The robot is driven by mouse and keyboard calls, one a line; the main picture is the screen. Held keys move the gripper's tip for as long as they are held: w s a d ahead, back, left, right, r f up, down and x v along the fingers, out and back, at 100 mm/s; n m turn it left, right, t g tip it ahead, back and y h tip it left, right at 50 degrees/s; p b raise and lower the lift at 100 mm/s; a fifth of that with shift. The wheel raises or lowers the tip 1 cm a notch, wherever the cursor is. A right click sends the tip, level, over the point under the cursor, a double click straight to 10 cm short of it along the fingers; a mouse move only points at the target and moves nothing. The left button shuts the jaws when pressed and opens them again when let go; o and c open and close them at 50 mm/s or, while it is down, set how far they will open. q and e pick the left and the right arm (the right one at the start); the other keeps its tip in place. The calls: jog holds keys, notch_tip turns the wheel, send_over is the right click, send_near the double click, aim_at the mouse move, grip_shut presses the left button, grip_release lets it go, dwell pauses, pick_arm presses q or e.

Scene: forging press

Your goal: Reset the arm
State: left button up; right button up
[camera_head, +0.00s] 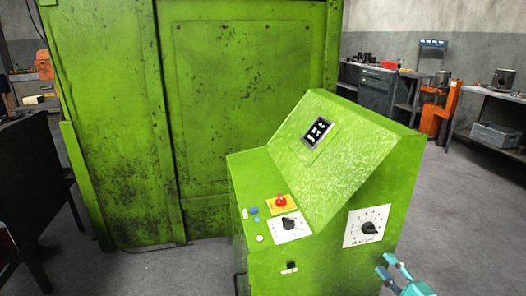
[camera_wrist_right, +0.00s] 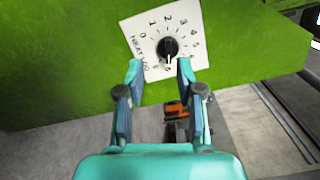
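My right gripper (camera_head: 394,270) is at the lower right of the head view, beside the green control console (camera_head: 345,165). In the right wrist view the right gripper (camera_wrist_right: 159,75) is open and empty. Its two fingers point at a black rotary knob (camera_wrist_right: 167,47) on a white numbered dial plate (camera_wrist_right: 190,22). The same knob (camera_head: 370,228) shows on the console's right side in the head view. The fingertips are near the lower part of the plate; whether they touch it I cannot tell. My left gripper is not in view.
The console also carries a red button (camera_head: 281,201), a second dial (camera_head: 289,224) and a display (camera_head: 318,132). A large green press cabinet (camera_head: 240,90) stands behind it. Workbenches (camera_head: 492,95) line the back right. Grey floor (camera_head: 470,220) is clear at the right.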

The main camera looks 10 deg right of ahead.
jog(key=w+a+f+g+y, duration=0.1)
jog(key=a+f, duration=0.3)
jog(key=a, duration=0.3)
jog(key=w+a+f+g+y, duration=0.15)
jog(key=a+f, duration=0.25)
jog(key=a, duration=0.4)
jog(key=s+a+f+n+g, duration=0.4)
jog(key=s+a+f, duration=0.25)
jog(key=f, duration=0.25)
jog(key=s+a+f+n+g, duration=0.3)
jog(key=s+a+f+g, duration=0.25)
jog(key=s+f, duration=0.2)
jog(key=s+f+n+g+h, duration=0.1)
jog(key=s+f+n+g, duration=0.4)
jog(key=s+n, duration=0.65)
notch_tip(320, 180, up, 15)
jog(key=s+p, duration=0.1)
jog(key=p, duration=1.4)
jog(key=shift+r+m+p, duration=0.2)
jog(key=shift+m+p, duration=0.2)
jog(key=shift+m, duration=0.05)
jog(key=shift+s, duration=0.1)
